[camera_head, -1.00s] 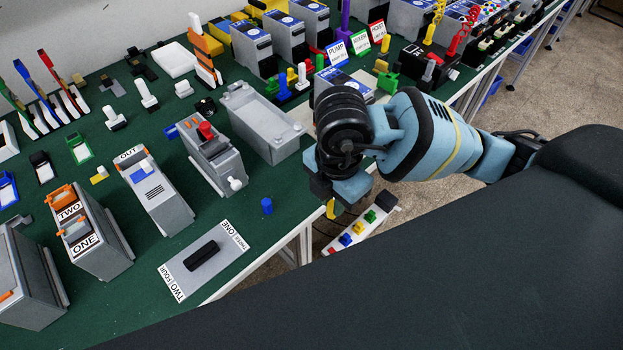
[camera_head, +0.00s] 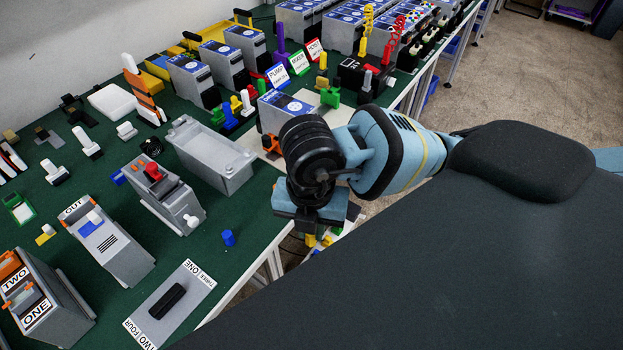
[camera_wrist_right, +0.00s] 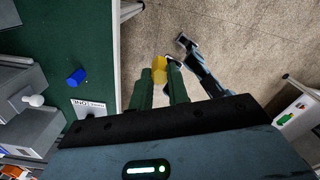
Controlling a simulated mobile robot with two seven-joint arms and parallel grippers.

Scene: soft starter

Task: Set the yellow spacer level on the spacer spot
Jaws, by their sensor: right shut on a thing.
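My right gripper (camera_head: 311,238) is beyond the front edge of the green bench, over the floor side. In the right wrist view its two dark green fingers (camera_wrist_right: 160,72) are shut on the yellow spacer (camera_wrist_right: 160,65), which sticks out at their tips. In the head view the wrist hides most of the spacer; a small yellow part (camera_head: 310,240) shows below it. I cannot make out a marked spacer spot. My left gripper is not in view.
A grey plate with a black handle (camera_head: 167,301), grey units, and an open grey housing (camera_head: 208,155) are nearby. In the wrist view, a white strip (camera_wrist_right: 294,120) with a green piece is at right.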

